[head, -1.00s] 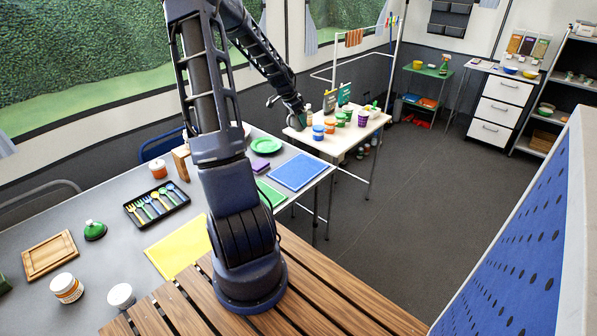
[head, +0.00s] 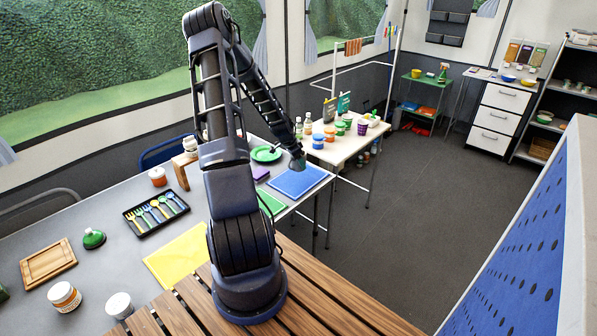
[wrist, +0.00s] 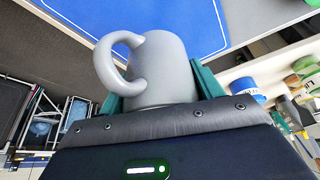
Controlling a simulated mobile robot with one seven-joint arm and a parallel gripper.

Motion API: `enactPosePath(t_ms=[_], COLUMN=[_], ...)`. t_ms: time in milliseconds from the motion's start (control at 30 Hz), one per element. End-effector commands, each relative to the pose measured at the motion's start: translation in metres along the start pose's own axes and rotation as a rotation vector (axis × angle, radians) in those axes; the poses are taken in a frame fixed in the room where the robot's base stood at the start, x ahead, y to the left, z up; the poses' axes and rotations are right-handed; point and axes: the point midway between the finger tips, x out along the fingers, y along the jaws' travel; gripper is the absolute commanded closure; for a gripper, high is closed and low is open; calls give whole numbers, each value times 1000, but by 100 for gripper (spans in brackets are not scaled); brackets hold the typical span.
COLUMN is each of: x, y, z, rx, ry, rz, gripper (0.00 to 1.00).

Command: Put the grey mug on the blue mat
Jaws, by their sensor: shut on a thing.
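The grey mug (wrist: 170,72) is held between the teal fingers of my gripper (wrist: 160,92) in the wrist view, with its handle towards the left. The blue mat (wrist: 165,15) lies beyond the mug in that view, with a thin pale outline along its border. In the head view, the blue mat (head: 298,182) lies at the far right end of the grey table. My gripper (head: 297,163) is over the mat's far part. The mug cannot be made out clearly there, and the gap between it and the mat is hard to judge.
A green plate (head: 265,154), a purple item (head: 261,173) and a green mat (head: 270,198) lie left of the blue mat. A white table (head: 345,150) with jars and bottles stands behind it. A cutlery tray (head: 156,212) and a yellow mat (head: 180,256) are nearer.

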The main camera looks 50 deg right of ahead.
Motion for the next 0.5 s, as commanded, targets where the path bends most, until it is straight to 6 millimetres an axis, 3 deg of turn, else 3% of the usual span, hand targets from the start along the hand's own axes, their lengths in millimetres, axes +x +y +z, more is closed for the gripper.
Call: enactPosePath(t_ms=[500], x=[45], y=[0], z=[18], rx=[0], ry=[0], rz=[1], gripper=[65])
